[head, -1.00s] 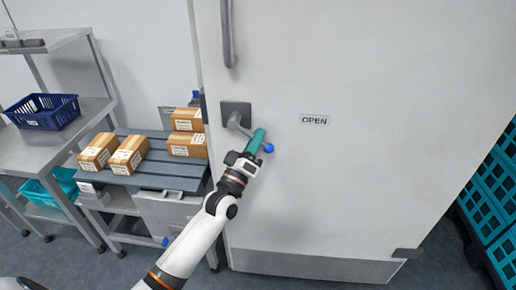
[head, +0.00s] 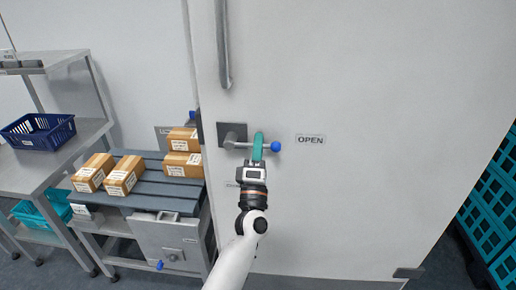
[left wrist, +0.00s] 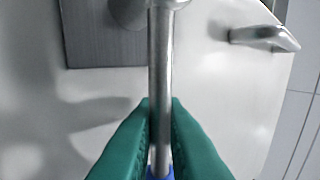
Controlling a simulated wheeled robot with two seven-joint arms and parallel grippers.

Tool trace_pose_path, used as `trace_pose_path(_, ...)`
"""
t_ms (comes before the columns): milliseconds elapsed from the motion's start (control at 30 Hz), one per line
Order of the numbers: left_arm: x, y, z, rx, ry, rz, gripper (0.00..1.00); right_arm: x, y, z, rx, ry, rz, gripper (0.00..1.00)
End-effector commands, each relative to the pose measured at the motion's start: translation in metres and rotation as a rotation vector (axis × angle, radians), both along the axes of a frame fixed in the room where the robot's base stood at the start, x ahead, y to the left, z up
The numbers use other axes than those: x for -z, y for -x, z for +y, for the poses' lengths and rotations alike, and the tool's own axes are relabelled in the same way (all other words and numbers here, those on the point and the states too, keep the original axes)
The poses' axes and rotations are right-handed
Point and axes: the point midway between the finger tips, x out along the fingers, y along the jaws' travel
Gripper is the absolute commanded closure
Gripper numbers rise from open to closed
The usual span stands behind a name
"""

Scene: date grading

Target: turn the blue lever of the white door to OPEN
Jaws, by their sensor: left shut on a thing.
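The white door (head: 370,90) fills the right half of the head view. Its lever is a metal bar (head: 239,145) on a dark square plate (head: 224,127), with a blue knob (head: 276,146) at its free end. The bar lies about level, and the knob points right towards the OPEN label (head: 311,140). My left gripper (head: 258,147) is shut on the bar just short of the knob. In the left wrist view the bar (left wrist: 160,60) runs between the green fingers (left wrist: 160,125); only a bit of the blue knob shows. My right gripper is not in view.
A fixed vertical handle (head: 222,50) is above the lever. A second label (head: 233,184) is partly hidden by my gripper. At left, boxes (head: 123,176) lie on a slatted grey table (head: 148,199), beside a shelf with a blue basket (head: 38,131). Teal crates (head: 490,215) stand at right.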

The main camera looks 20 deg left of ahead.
Motion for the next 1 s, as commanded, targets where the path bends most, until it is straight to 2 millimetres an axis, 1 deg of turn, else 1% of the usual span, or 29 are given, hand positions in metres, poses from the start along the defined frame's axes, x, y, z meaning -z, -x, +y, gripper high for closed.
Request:
trace_pose_path(467,-0.003,0.0,0.001,-0.001,0.018,-0.009,1.0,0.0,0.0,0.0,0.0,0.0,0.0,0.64)
trace_pose_path(500,-0.003,0.0,0.001,-0.001,0.018,-0.009,0.88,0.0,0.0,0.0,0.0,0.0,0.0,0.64)
trace_pose_path(533,-0.003,0.0,0.001,-0.002,0.017,-0.009,0.83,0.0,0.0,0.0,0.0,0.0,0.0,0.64)
trace_pose_path(833,-0.001,0.001,0.0,0.0,0.015,-0.005,0.83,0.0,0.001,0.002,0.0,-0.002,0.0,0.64)
trace_pose_path(933,0.005,0.006,-0.002,0.0,0.015,-0.004,0.83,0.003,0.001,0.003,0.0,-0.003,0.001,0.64)
trace_pose_path(1000,0.012,0.014,-0.004,0.0,0.014,-0.002,0.83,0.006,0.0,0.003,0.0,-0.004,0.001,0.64)
